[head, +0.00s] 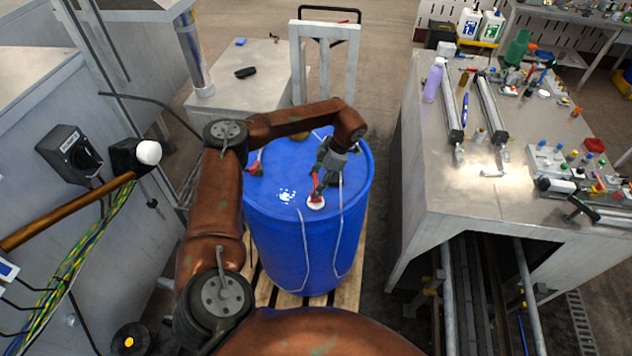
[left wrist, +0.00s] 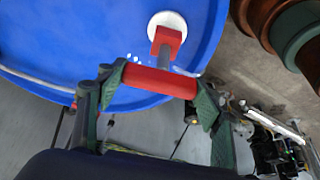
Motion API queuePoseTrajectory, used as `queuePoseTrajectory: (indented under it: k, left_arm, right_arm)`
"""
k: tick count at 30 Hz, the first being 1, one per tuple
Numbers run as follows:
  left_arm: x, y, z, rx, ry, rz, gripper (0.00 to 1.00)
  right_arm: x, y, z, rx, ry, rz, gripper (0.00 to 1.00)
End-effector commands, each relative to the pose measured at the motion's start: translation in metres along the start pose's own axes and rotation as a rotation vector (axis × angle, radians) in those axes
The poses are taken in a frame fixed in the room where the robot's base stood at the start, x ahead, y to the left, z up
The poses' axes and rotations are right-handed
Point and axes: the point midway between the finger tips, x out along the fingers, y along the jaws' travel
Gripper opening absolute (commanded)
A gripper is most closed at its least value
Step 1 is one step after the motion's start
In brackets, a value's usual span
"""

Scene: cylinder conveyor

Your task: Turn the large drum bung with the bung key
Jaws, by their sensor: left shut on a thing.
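The blue drum (head: 287,240) stands upright on a wooden pallet in the middle of the head view. The large white bung (head: 316,203) is on its lid near the front edge and also shows in the left wrist view (left wrist: 167,24). My left gripper (head: 322,176) is above the lid, shut on the red bung key (head: 317,188). In the left wrist view the key's red handle (left wrist: 160,82) lies across between the green fingers. Its grey shaft leads to a red end (left wrist: 166,41) that overlaps the bung; I cannot tell how deeply it is seated.
A grey bench (head: 440,190) with tools, cylinders and bottles stands right of the drum. A steel-topped table (head: 225,100) is behind it. A small red and yellow item (head: 257,164) is near the lid's left rim.

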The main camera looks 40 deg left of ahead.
Motion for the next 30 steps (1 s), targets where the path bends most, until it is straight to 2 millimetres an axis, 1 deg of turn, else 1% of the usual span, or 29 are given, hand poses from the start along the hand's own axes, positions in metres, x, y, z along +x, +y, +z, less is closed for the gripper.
queuePoseTrajectory:
  k: [16, 30]
  left_arm:
    - [0.007, 0.000, 0.003, 0.000, 0.000, 0.000, 0.22]
    - [0.014, 0.000, 0.006, 0.000, 0.000, 0.000, 0.22]
  right_arm:
    - [0.004, -0.001, 0.001, 0.000, 0.000, 0.000, 0.72]
    - [0.008, -0.005, 0.000, 0.002, 0.001, -0.005, 0.72]
